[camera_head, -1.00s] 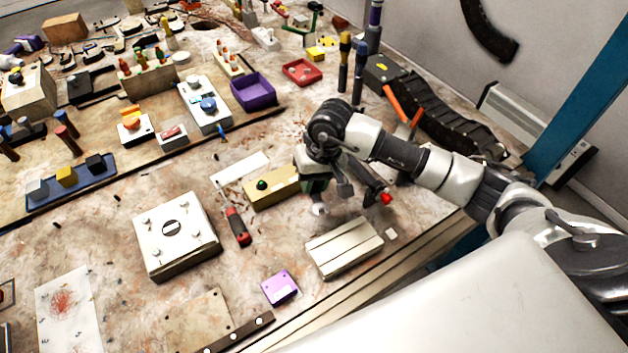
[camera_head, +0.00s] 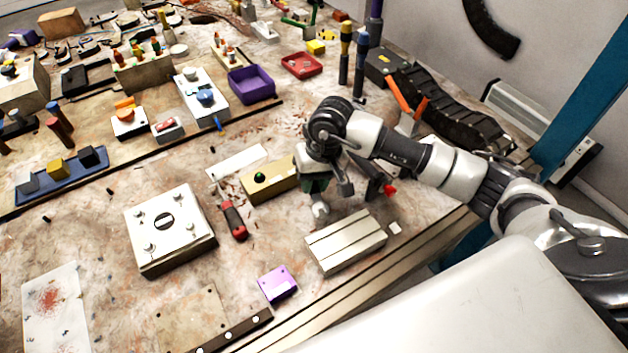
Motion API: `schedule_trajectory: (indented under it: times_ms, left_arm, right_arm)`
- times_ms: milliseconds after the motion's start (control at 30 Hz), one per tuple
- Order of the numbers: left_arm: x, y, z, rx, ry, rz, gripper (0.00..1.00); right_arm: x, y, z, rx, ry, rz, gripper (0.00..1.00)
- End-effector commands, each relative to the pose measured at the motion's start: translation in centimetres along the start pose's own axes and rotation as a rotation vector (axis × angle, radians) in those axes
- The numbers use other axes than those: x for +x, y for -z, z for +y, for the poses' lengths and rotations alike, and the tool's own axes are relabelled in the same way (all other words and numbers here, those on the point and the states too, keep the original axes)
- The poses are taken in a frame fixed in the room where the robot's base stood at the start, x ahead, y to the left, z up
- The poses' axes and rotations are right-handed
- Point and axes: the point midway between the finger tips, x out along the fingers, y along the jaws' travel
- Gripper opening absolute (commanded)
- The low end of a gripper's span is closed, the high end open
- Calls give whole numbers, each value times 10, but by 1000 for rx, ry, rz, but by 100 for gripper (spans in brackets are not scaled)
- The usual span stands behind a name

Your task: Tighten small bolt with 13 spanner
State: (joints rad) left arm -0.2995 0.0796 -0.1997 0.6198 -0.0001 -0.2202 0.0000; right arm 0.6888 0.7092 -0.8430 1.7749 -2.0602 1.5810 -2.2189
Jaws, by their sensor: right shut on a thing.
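My right gripper (camera_head: 317,190) is low over the bench, just right of a yellow block (camera_head: 270,181) with a green knob. It is shut on the spanner (camera_head: 320,211), whose pale open-ended jaw points down below the fingers. The rest of the spanner is hidden by the gripper. A white square box (camera_head: 168,230) with small bolt-like heads on its top stands to the left. I cannot tell which head is the small bolt, or whether the spanner touches anything. My left gripper is not in view.
A grooved metal block (camera_head: 346,243) lies just in front of the gripper. A red-handled screwdriver (camera_head: 234,220) lies left of it. A purple block (camera_head: 278,285) is nearer the front edge. Orange-handled pliers (camera_head: 403,105) and a black track (camera_head: 450,115) lie behind my right arm.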

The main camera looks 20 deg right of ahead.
Motion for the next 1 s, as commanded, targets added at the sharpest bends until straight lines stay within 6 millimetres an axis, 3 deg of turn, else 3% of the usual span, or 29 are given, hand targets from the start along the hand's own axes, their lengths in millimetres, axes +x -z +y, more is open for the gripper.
schedule_trajectory:
  times_ms: [1000]
  left_arm:
    - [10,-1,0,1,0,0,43]
  right_arm:
    - [8,0,2,0,0,1,0]
